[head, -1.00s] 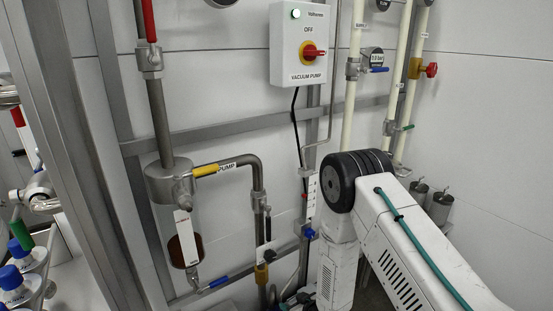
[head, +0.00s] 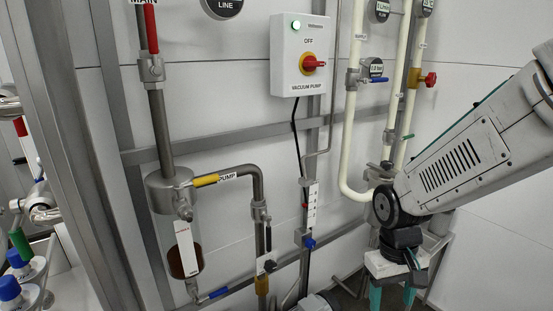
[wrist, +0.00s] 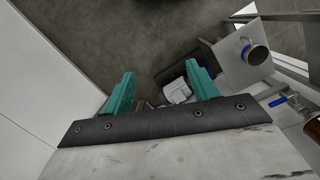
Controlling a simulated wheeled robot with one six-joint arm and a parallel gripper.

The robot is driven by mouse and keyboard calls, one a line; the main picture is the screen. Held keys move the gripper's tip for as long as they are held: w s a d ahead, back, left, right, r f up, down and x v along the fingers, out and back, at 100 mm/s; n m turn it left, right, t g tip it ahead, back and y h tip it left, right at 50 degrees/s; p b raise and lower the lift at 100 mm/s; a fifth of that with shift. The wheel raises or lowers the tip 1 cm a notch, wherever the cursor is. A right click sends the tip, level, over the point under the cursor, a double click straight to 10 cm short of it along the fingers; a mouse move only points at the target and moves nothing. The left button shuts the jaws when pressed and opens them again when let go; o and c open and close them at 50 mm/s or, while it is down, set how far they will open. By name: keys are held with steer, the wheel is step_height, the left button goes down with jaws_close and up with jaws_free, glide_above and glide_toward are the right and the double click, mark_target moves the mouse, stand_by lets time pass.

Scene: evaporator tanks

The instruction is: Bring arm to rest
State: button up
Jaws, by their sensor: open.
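My gripper (head: 392,300) hangs at the lower right of the head view, pointing down below my white arm, with its teal fingers partly cut off by the bottom edge. In the wrist view my gripper (wrist: 162,76) shows two teal fingers spread wide apart. Nothing is held between them. A pale, cylinder-like part (wrist: 178,92) shows beyond the gap, farther off above the grey floor (wrist: 160,35).
The vacuum pump switch box (head: 302,55) hangs on the wall panel, its lamp green. Cream pipes (head: 352,120) run close to my arm's left. Blue-capped bottles (head: 10,288) stand at far left.

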steer(key=s+d+r+m+t, duration=0.2)
steer(key=s+d+r+t, duration=0.1)
steer(key=s+r, duration=1.1)
steer(key=shift+d+r+y, duration=0.2)
steer(key=shift+r+y, duration=0.2)
steer(key=shift+r, duration=0.2)
stand_by(2.1)
